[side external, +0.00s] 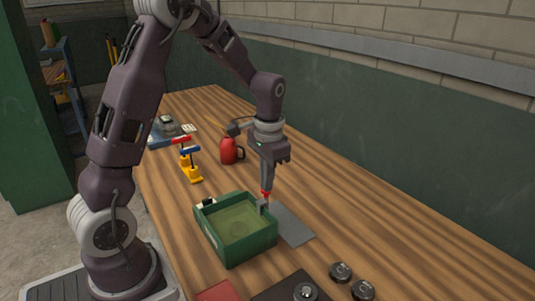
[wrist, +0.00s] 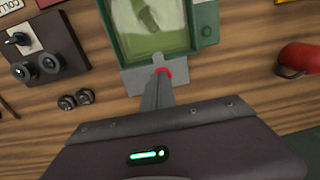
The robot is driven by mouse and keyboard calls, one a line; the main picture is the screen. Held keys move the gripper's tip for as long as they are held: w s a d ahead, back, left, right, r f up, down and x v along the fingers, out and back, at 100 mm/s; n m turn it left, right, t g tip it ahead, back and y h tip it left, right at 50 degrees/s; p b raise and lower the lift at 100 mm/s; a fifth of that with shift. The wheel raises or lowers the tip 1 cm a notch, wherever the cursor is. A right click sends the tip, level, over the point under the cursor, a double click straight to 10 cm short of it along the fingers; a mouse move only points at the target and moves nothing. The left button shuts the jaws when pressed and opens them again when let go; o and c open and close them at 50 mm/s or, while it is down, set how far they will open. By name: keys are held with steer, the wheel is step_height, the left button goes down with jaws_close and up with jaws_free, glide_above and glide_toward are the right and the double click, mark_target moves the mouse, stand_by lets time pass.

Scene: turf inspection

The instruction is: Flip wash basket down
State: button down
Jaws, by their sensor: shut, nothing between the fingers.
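A green wash tub (side external: 218,250) with murky green contents stands on the table in the side view. In the wrist view, the tub (wrist: 117,45) is at the top, with a darker green shape inside it. I cannot tell clearly which part is the basket. A small grey tab (side external: 263,206) stands at the tub's right rim; it also shows in the wrist view (wrist: 158,60). My gripper (side external: 265,194) points down, shut and empty, its red tip right at this tab. The tip (wrist: 163,72) overlaps the tab's base in the wrist view; contact is unclear.
A grey plate (side external: 291,226) lies right of the tub. A red jug (side external: 228,151) and yellow stands with red and blue tops (side external: 193,168) are behind it. Dark round knobs (side external: 341,271) and a dark board (side external: 282,290) lie in front. The right table side is mostly clear.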

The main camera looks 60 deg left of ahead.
step_height(320, 180, up, 14)
steer(key=shift+d, duration=0.4)
steer(key=shift+s, duration=0.1)
steer(key=s+d+t, duration=0.2)
steer(key=s+d, duration=0.3)
steer(key=s, duration=0.5)
steer(key=s+d+t, duration=0.3)
steer(key=s+d, duration=0.3)
steer(key=s, duration=0.4)
steer(key=shift+s+d+r+t+h, duration=0.2)
steer(key=shift+s+r+t+h, duration=0.05)
steer(key=shift+s+t+h, duration=0.1)
